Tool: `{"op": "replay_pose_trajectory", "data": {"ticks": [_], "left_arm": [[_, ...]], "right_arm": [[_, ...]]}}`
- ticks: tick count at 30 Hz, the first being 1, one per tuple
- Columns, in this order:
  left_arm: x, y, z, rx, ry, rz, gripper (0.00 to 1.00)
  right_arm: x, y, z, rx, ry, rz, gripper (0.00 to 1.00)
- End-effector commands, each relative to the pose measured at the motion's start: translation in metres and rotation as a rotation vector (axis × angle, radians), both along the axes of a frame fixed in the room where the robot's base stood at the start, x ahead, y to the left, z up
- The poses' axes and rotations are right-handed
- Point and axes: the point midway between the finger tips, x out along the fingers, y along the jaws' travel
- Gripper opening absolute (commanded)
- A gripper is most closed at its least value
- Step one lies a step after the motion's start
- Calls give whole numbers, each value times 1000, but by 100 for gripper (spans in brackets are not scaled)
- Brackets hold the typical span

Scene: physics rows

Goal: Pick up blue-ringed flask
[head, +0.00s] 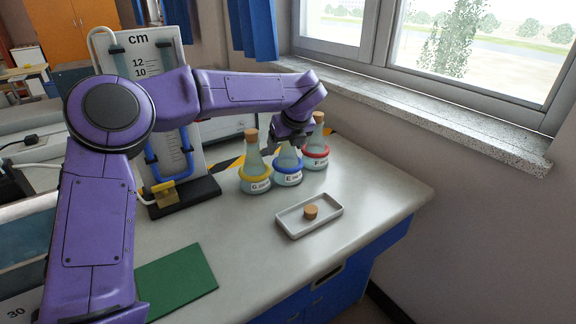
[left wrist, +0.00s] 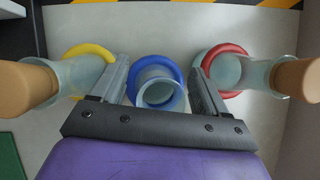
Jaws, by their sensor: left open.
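The blue-ringed flask (head: 287,170) stands upright on the bench between two other flasks, with a label that seems to read E. Its upper part is hidden in the head view by my left gripper (head: 291,143), which is above it. In the left wrist view the blue-ringed flask (left wrist: 158,88) has an open mouth with no cork. My left gripper (left wrist: 158,85) is open, its two fingers on either side of the flask's neck, apart from it as far as I can tell. My right gripper is in neither view.
A yellow-ringed corked flask (head: 254,172) stands close on the left, a red-ringed corked flask (head: 316,152) close on the right. A white tray (head: 327,222) with a cork (head: 311,212) lies in front. A manometer stand (head: 186,197) and green mat (head: 176,281) are further left.

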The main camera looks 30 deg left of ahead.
Motion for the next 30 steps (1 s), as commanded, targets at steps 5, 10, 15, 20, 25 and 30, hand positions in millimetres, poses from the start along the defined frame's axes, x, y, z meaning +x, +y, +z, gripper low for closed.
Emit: {"op": "replay_pose_trajectory", "data": {"ticks": [5,10,15,20,25,30], "left_arm": [[0,0,1,0,0,0,58],[0,-1,0,0,0,-1,3],[0,-1,1,1,-1,-1,0],[0,-1,2,0,0,-1,0],[1,-1,30,1,-4,0,0],[-11,-32,73,2,-6,-4,0]], "right_arm": [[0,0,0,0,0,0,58],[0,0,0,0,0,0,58],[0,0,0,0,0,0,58],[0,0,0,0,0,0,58],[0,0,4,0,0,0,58],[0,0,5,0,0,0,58]]}}
